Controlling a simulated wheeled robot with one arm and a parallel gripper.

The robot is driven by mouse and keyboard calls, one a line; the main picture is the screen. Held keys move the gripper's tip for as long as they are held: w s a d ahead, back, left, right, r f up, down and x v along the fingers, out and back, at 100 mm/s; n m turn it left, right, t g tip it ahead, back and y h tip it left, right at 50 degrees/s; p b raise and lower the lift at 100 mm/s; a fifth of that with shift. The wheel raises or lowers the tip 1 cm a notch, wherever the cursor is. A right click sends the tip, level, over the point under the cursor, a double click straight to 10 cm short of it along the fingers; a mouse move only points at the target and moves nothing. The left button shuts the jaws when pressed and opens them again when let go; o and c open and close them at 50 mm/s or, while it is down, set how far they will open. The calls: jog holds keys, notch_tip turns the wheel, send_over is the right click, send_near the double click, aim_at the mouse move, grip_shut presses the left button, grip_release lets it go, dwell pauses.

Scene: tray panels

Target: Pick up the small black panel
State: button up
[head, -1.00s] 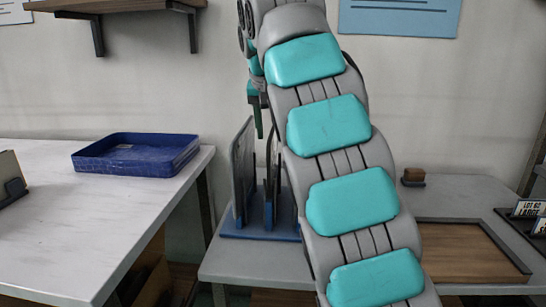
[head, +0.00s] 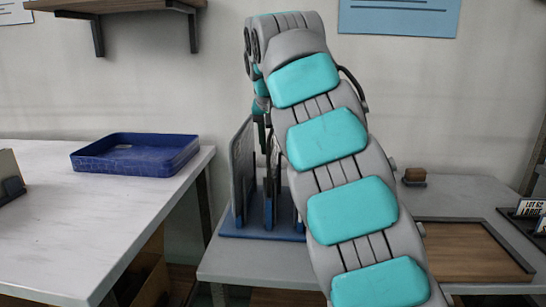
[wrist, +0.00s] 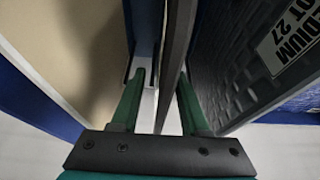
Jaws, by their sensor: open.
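My gripper (wrist: 161,74) is open in the wrist view, its green fingers pointing down among upright panels. A thin dark panel (wrist: 178,45), seen edge-on, stands between the fingers, closer to the right one; I cannot tell whether it touches. I cannot read a label on it. A dark textured panel (wrist: 245,60) marked "MEDIUM LOT 27" stands to the right. A tan panel face (wrist: 70,60) is to the left. In the head view, the panels stand in a blue-based rack (head: 250,232), and my arm hides part of it and most of the gripper.
A blue tray (head: 135,158) lies on the white table (head: 60,225) at left. A wooden-bottomed tray (head: 455,255) is on the grey table at right, near labelled panels (head: 525,210). A small brown block (head: 414,174) stands behind it. A shelf hangs above left.

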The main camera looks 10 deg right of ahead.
jog(key=shift+x, duration=0.8)
grip_shut()
